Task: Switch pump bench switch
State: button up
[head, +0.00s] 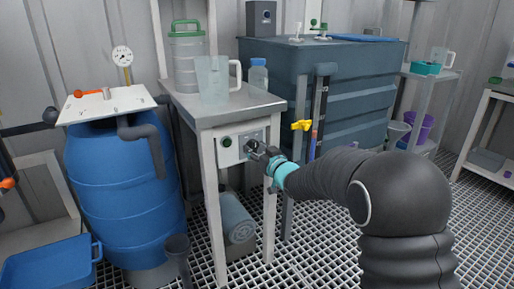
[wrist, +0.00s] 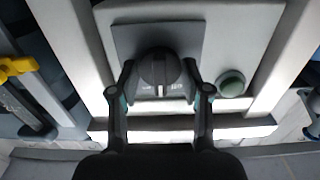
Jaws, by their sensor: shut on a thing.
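The pump bench (head: 222,107) is a narrow table with a white control panel (head: 230,148) on its front. In the wrist view, a dark rotary switch knob (wrist: 159,70) sits on a grey plate (wrist: 125,40) on the panel. My gripper (wrist: 160,85) has its fingers on either side of the knob and is shut on it. A white pointer mark shows on the knob's lower edge, between small labels that are hard to read. A round green button (wrist: 231,83) is beside the plate. In the head view, my gripper (head: 256,151) is at the panel and hides the switch.
A clear jug (head: 212,80), a bottle (head: 258,74) and a large green-lidded jar (head: 187,55) stand on the bench. A blue barrel (head: 120,190) is at left. A grey-blue tank (head: 345,75) with a yellow valve handle (head: 301,125) is at right.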

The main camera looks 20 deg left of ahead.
jog(key=m+p, duration=0.2)
jog(key=m, duration=0.3)
jog(key=shift+s+a+m, duration=0.1)
jog(key=shift+m, duration=0.2)
dwell(0.4)
jog(key=o, duration=1.2)
jog(key=shift+a, duration=0.15)
jog(key=shift+c, duration=0.2)
jog(key=shift+d, duration=0.2)
jog(key=v, duration=1.2)
